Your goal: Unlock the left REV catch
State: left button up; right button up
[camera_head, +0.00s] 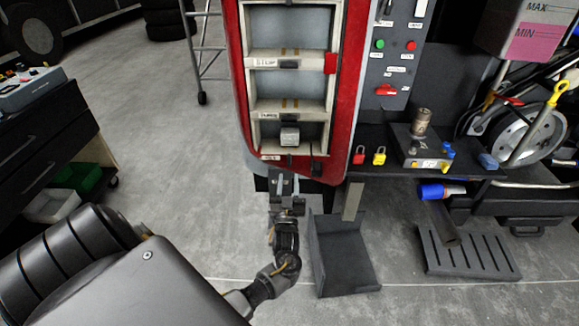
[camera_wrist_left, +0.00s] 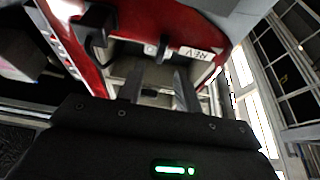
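The REV label (camera_wrist_left: 195,53) sits on the lower edge of the red lamp unit and shows as a small white plate (camera_head: 270,157) in the head view. A small dark catch (camera_wrist_left: 162,50) is beside this label. My left gripper (camera_head: 286,178) is just below the unit's lower edge. In the wrist view, my left gripper (camera_wrist_left: 158,80) has its two fingers apart with a gap between them, and the small catch lies beyond the tips, in line with the gap. I cannot tell whether they touch it. My right gripper is out of view.
A larger black catch (camera_head: 316,168) is right of the gripper on the red frame (camera_head: 350,90). A shelf with a red and a yellow padlock (camera_head: 379,156) is to the right. A dark angled tray (camera_head: 345,262) stands on the floor below.

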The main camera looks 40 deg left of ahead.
aim_at(290, 162)
pick_arm(q)
jog(key=x, duration=0.6)
jog(key=shift+w+a+b, duration=0.15)
jog(key=shift+b, duration=0.15)
grip_shut()
